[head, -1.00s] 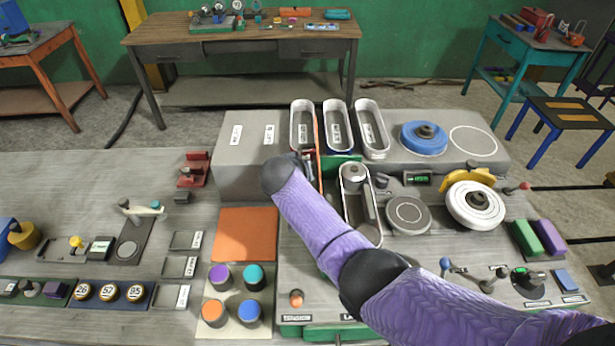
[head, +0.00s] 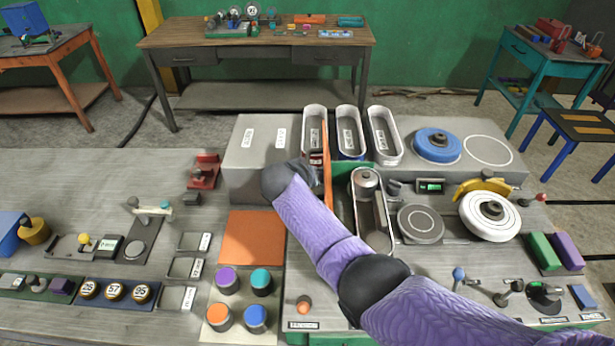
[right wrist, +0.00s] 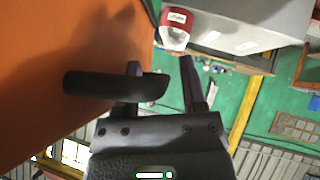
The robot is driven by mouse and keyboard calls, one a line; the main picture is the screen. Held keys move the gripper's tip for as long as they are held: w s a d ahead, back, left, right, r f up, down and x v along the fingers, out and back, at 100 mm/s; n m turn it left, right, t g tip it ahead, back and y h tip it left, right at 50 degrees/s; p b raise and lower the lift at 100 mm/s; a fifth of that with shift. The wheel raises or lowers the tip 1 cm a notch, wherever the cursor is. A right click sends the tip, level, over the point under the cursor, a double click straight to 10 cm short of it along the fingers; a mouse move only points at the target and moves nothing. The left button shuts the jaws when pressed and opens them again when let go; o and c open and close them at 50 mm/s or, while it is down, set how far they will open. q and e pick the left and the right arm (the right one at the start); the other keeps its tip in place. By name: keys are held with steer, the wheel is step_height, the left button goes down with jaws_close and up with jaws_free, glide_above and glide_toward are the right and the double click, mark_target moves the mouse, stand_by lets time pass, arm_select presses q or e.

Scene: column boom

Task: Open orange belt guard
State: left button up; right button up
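The orange belt guard (head: 327,168) stands upright, seen nearly edge-on, at the left side of the green belt housing (head: 344,205). The belt and its pulleys (head: 367,180) show uncovered to its right. In the right wrist view the guard (right wrist: 50,60) fills the left, with a black bar handle (right wrist: 90,85) on its face. My right gripper (right wrist: 162,85) is at the handle's end with its two fingers apart. The handle overlaps the left finger in the picture; I cannot tell whether they touch. In the head view my right wrist largely hides this gripper. My left gripper is not in view.
A grey block (head: 262,150) lies left of the guard, and white-rimmed trays (head: 349,135) stand behind. A red and white container (right wrist: 175,25) is near the fingers. A white wheel (head: 490,215) and blue disc (head: 437,145) stand to the right. The orange pad (head: 253,238) is bare.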

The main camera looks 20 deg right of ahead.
steer(key=p+v, duration=0.2)
steer(key=v, duration=0.8)
stand_by(0.3)
